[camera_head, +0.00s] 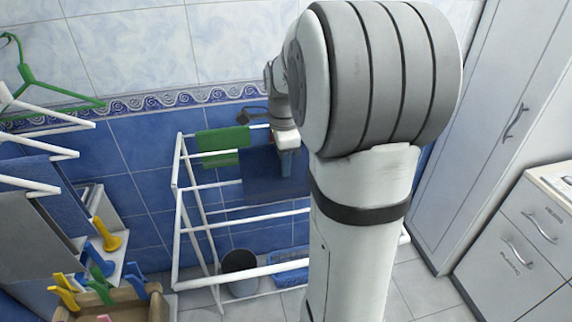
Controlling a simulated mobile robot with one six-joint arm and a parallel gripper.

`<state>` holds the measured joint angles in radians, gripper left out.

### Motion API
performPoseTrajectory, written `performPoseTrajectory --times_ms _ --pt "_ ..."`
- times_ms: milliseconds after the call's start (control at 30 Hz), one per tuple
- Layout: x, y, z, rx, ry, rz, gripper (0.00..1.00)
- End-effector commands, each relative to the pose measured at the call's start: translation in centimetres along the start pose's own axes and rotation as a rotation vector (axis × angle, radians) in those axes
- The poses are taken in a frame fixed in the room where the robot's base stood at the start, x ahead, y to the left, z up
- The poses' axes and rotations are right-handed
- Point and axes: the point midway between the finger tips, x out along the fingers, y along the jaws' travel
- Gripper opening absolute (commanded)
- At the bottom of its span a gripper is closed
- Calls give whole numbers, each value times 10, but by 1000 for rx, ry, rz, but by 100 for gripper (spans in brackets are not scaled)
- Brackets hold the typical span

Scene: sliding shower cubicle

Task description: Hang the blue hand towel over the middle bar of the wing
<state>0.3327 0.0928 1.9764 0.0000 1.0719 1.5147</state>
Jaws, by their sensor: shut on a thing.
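The blue hand towel (262,178) hangs down among the upper bars of the white drying rack (176,172), beside and right of a green towel. My gripper (287,160) is at the towel's upper right part, pointing down and shut on it. A bar (212,184) of the rack's wing runs toward the towel from the left. I cannot tell whether the towel rests over a bar or only hangs from my gripper. My arm hides the right part of the rack and wing.
A green towel (222,146) hangs over bars at the rack's left. A grey bucket (240,272) and a blue basket (290,272) stand below. A tall cabinet (480,130) and drawers (520,235) stand right.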

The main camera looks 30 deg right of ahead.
Motion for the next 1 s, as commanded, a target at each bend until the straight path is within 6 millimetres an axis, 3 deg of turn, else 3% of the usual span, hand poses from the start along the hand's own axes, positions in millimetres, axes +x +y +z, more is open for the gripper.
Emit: performPoseTrajectory --times_ms 100,533,1000 --pt "0 -9 0 0 0 0 0" --pt "1 33 0 0 0 -1 0" --pt "48 32 0 0 0 1 0"
